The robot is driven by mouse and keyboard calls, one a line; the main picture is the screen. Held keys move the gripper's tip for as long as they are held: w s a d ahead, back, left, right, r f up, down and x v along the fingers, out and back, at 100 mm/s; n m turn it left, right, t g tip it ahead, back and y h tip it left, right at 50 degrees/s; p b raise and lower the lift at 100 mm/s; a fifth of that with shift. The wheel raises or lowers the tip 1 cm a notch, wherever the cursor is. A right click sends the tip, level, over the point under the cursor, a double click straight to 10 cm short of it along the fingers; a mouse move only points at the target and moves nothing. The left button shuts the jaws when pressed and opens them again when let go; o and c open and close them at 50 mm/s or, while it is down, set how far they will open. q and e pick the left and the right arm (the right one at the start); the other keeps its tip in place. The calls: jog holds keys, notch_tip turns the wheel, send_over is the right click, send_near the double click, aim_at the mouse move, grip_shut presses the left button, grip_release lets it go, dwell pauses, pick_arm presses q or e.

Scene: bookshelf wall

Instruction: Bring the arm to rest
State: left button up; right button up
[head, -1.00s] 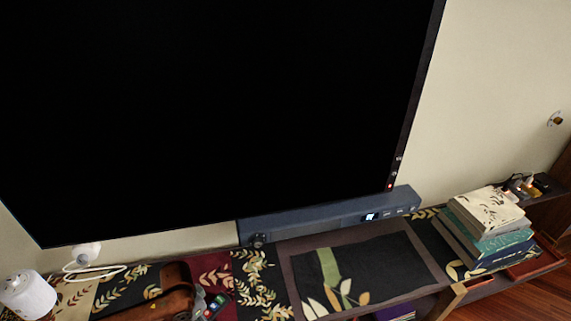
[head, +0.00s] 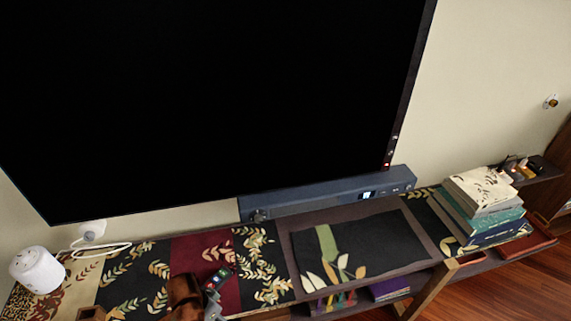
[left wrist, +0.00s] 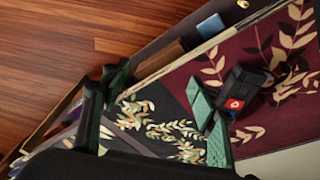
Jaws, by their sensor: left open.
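In the left wrist view my left gripper (left wrist: 157,88) is open and empty. Its dark fingers with green pads stand apart over the patterned top of the low shelf. My right gripper is in neither view.
The low shelf (head: 130,265) runs under a large black screen (head: 210,90). A dark soundbar (head: 330,195), a white cylinder (head: 36,270) and a stack of books (head: 485,205) stand on it. Wooden floor (head: 500,285) is open at lower right.

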pick_arm(q)
jog(key=s+a+f+n+t+y, duration=0.1)
jog(key=s+a+f+n+y, duration=0.2)
jog(key=s+a, duration=0.5)
jog(key=s+a+f+n+t, duration=0.1)
jog(key=s+a+f+n, duration=0.2)
jog(key=s+a+n, duration=0.5)
jog(key=s+d+f+m+g, duration=0.1)
jog(key=s+f+m, duration=0.1)
jog(key=f, duration=1.2)
jog(key=s+d+f+m, duration=0.2)
jog(key=f, duration=1.3)
jog(key=s+f+g, duration=0.1)
jog(key=s+f, duration=1.6)
jog(key=s, duration=0.3)
jog(key=shift+f+m+g+h, duration=0.3)
